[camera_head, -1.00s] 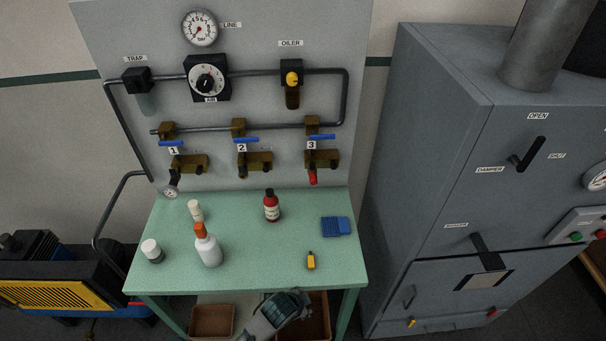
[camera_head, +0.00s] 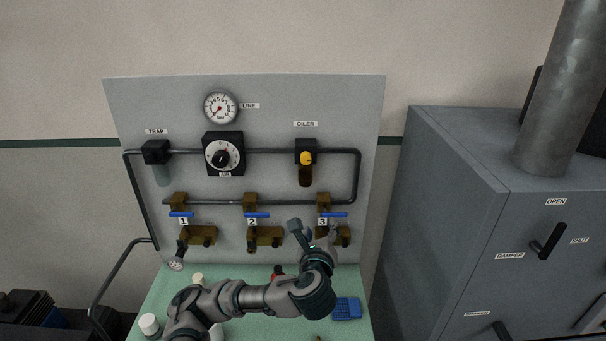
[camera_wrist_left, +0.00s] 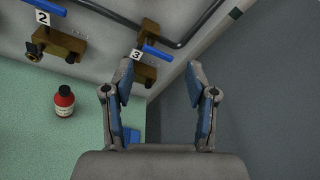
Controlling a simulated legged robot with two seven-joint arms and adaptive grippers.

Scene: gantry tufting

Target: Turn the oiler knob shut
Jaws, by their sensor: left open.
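The oiler (camera_head: 305,177) hangs on the upper pipe at the right of the grey panel, under its OILER label. It has a black head, a yellow knob (camera_head: 306,158) and a dark amber bowl. My left gripper (camera_head: 314,235) is raised in front of the panel, below the oiler and near valve 3, clearly apart from the knob. In the left wrist view my left gripper (camera_wrist_left: 160,82) is open and empty, its two fingers spread. The oiler is not in the left wrist view. My right gripper is not in view.
Valve 3 (camera_wrist_left: 144,65) with its blue lever is close beyond the left finger. A red bottle (camera_wrist_left: 64,101) and a blue tray (camera_head: 346,308) stand on the green bench. A grey oven cabinet (camera_head: 455,215) stands at the right. The wall above the panel is clear.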

